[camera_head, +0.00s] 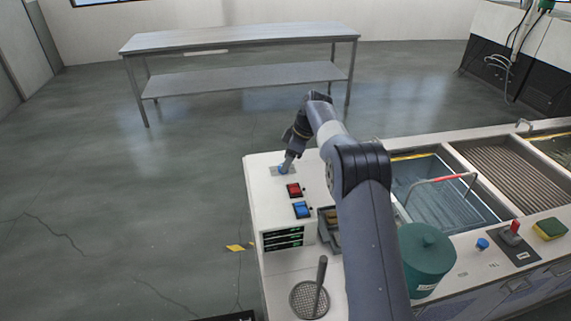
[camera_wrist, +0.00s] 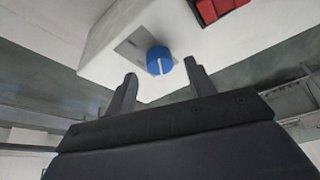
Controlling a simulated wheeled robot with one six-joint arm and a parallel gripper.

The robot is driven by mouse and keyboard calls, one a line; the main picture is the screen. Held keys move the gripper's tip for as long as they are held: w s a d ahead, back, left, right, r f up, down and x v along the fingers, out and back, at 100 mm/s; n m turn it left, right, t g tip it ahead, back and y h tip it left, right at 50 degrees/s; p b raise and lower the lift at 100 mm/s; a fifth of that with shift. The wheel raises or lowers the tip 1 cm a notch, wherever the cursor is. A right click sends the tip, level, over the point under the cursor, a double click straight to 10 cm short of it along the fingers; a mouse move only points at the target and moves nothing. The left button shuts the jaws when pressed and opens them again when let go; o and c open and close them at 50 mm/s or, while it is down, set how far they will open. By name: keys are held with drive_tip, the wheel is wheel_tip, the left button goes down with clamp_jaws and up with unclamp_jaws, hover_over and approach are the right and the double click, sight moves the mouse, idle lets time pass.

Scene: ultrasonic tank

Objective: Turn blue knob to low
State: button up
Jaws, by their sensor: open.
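The blue knob (camera_wrist: 159,61) shows in the wrist view, on a grey plate on the white control panel. It has a white pointer line on its face, running toward the bottom of the picture. My gripper (camera_wrist: 158,76) is open, with one finger on each side of the knob and a gap visible on both sides. In the head view the gripper (camera_head: 287,165) points down at the far left part of the panel, and the knob (camera_head: 283,169) is partly hidden by it. I cannot read any low marking.
A green canister (camera_head: 426,255) and tank (camera_head: 440,200) lie right of my arm. A steel table (camera_head: 240,37) stands behind.

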drive_tip(key=v, duration=0.8)
drive_tip(key=shift+r, duration=0.35)
drive_tip(key=x, duration=1)
drive_tip(key=shift+f+p, duration=0.4)
